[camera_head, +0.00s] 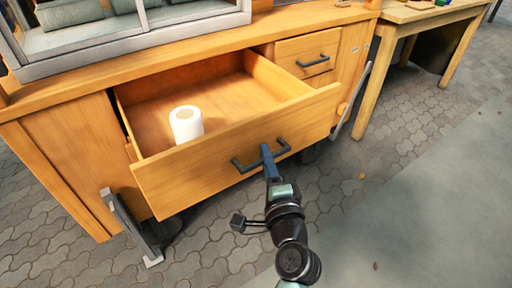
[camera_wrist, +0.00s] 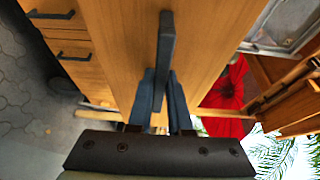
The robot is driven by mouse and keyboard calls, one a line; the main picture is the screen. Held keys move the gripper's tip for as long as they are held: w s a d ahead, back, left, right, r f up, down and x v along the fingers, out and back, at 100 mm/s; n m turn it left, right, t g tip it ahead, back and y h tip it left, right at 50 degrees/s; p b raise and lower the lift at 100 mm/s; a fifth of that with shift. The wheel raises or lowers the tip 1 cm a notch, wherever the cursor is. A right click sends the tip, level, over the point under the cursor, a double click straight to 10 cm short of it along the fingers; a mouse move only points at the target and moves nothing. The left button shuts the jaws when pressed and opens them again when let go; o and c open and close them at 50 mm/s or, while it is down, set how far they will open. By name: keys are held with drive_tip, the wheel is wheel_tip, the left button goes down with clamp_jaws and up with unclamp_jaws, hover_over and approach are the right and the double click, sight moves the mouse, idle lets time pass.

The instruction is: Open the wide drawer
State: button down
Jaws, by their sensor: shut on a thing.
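The wide drawer (camera_head: 235,153) stands pulled well out of the wooden cabinet, with its inside showing in the head view. A white roll (camera_head: 186,124) stands upright in it, towards the left. The dark bar handle (camera_head: 246,168) is on the drawer's front. My gripper (camera_head: 267,152) is shut on the handle near its middle. In the wrist view my gripper's two blue fingers (camera_wrist: 163,98) close around the handle (camera_wrist: 166,45), which runs upward from them.
A smaller drawer (camera_head: 308,54) with its own handle is shut at the right. A glass-fronted case (camera_head: 130,30) stands on the cabinet top. A wooden table (camera_head: 410,14) is at the right. Paved floor (camera_head: 400,180) in front of the cabinet is clear.

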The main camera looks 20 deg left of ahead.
drive_tip(key=shift+s+d, duration=0.65)
drive_tip(key=shift+d, duration=0.15)
drive_tip(key=c, duration=0.8)
unclamp_jaws()
drive_tip(key=shift+c, duration=0.2)
drive_tip(key=p+v, duration=0.1)
drive_tip(key=v, duration=1.2)
drive_tip(key=shift+w+r, duration=0.1)
